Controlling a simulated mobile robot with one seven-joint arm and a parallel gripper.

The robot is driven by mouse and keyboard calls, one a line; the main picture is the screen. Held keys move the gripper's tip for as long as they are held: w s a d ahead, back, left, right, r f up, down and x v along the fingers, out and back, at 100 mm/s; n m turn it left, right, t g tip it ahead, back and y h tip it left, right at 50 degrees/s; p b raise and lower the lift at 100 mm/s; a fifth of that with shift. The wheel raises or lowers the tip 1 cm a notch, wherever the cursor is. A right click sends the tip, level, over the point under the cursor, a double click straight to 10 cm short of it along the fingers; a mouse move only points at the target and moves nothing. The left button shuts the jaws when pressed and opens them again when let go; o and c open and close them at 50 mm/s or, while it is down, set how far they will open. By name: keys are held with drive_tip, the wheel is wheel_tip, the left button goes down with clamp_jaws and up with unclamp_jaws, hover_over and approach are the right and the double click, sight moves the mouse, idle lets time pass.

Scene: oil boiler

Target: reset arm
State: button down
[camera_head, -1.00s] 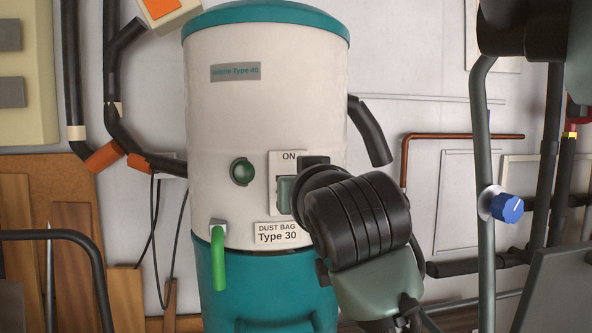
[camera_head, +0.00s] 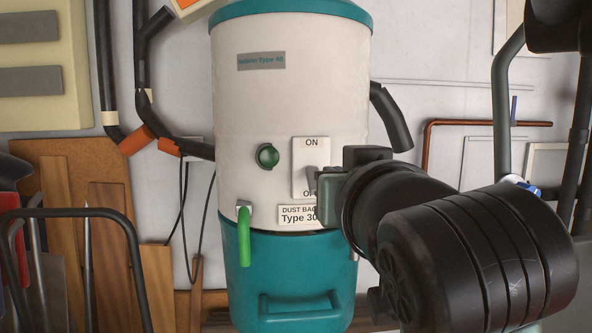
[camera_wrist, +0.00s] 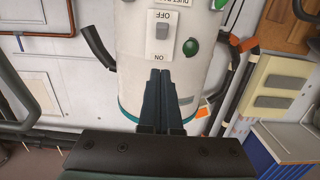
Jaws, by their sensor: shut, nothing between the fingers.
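My gripper (camera_wrist: 161,74) shows in the wrist view with its two dark fingers together and nothing between them. In the head view my arm reaches in from the lower right, and its end covers part of the switch plate's lower right. The white cylindrical machine (camera_head: 290,90) has a teal lid and base. Its ON/OFF switch plate (camera_head: 303,152) carries a grey toggle toward the OFF end; the plate also shows upside down in the wrist view (camera_wrist: 152,45). The fingertips appear apart from the toggle there, though the exact gap is unclear.
A green knob (camera_head: 267,156) and a green-handled valve (camera_head: 244,235) sit on the machine's front. A black pipe stub (camera_head: 390,115) juts from its right side. Dark pipes stand at left and right. A black tubular frame (camera_head: 125,225) is at lower left.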

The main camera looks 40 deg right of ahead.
idle(0.5)
drive_tip(key=w+a+r+n+t+y+p, duration=0.2)
drive_tip(key=a+r+t, duration=0.1)
drive_tip(key=a+r, duration=0.3)
drive_tip(key=w+a+r+n+t+y+p, duration=0.1)
drive_tip(key=w+a+r+t+y+p, duration=0.15)
drive_tip(key=a, duration=0.65)
drive_tip(key=s+a+r+n+t+y+p, duration=0.1)
drive_tip(key=s+a+r+t+y+p, duration=0.1)
drive_tip(key=a, duration=0.5)
drive_tip(key=s+a+r+n+t+y+p, duration=0.2)
drive_tip(key=s+a+r+t, duration=0.3)
drive_tip(key=s+a+r, duration=0.1)
drive_tip(key=shift+s+a+r, duration=0.15)
drive_tip(key=shift+a+r, duration=0.55)
drive_tip(key=shift+r, duration=0.25)
drive_tip(key=c, duration=1.6)
unclamp_jaws()
